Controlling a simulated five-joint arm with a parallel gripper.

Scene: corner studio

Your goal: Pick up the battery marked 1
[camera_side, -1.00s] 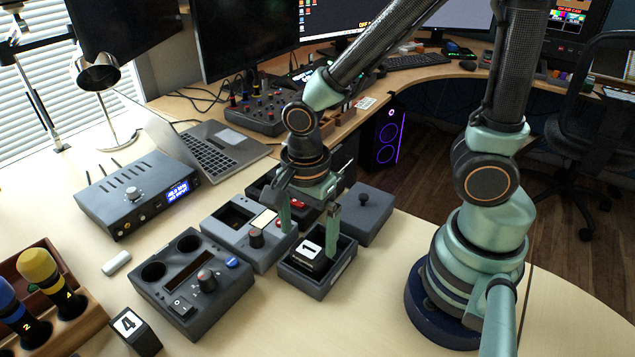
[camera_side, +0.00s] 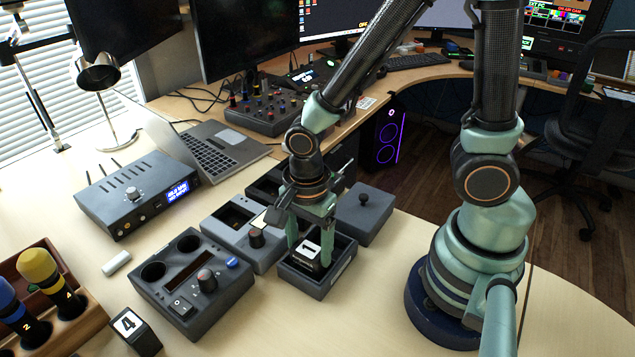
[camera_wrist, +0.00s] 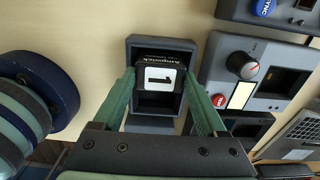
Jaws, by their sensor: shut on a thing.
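The battery marked 1 (camera_side: 307,251) is a dark block with a white label. It sits in an open dark grey box (camera_side: 311,288) near the middle of the table. My gripper (camera_side: 310,254) points down into the box, with one green finger on each side of the battery, shut on it. In the wrist view the battery (camera_wrist: 160,77) shows between the fingertips of my gripper (camera_wrist: 159,78), at one end of the box (camera_wrist: 150,125). The battery's lower part is hidden in the box.
A dark grey lidded box (camera_side: 364,213) stands right behind. A grey device with a knob (camera_side: 238,240) stands close on the left.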

